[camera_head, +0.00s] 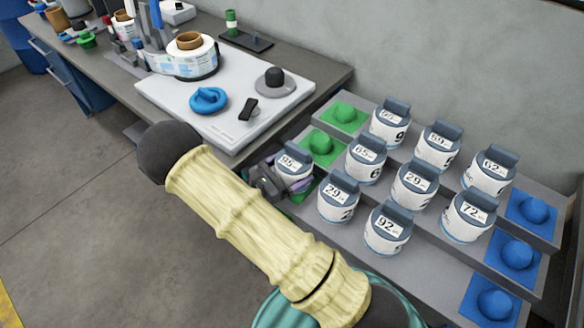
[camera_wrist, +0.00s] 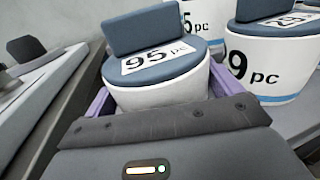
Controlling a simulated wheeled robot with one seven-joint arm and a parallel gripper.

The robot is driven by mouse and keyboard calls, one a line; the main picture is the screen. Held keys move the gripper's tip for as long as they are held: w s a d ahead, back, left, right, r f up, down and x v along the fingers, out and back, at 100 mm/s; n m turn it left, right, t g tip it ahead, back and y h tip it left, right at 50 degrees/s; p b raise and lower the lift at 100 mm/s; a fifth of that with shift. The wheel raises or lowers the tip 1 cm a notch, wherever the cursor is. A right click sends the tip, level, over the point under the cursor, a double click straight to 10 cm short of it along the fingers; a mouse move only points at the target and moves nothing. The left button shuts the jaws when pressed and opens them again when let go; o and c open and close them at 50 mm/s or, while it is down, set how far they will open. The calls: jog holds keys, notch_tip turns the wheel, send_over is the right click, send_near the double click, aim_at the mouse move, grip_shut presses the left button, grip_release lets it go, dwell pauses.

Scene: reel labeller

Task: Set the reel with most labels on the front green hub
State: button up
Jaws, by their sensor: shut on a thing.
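A white reel with a blue-grey top and a label reading 95 (camera_head: 295,158) is at the front left of the stepped rack. It also fills the middle of the wrist view (camera_wrist: 160,85). My gripper (camera_head: 288,182) is shut on it, with purple fingers on both sides of its body. The front green hub is hidden by the reel; part of its green pad (camera_head: 305,190) shows beside it. I cannot tell whether the reel is seated or just above. The middle green hub (camera_head: 321,143) and the back green hub (camera_head: 344,112) are bare.
Several reels stand close on the right, including one marked 29 (camera_head: 338,197), one marked 92 (camera_head: 388,229) and one marked 72 (camera_head: 467,215). Blue hubs (camera_head: 495,304) at the right are empty. A bench with a labeller (camera_head: 225,95) stands behind left.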

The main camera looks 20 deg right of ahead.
jog(key=shift+f, duration=0.2)
jog(key=o, duration=0.8)
jog(key=p+v, duration=0.1)
jog(key=v, duration=1)
dwell(0.4)
dwell(0.8)
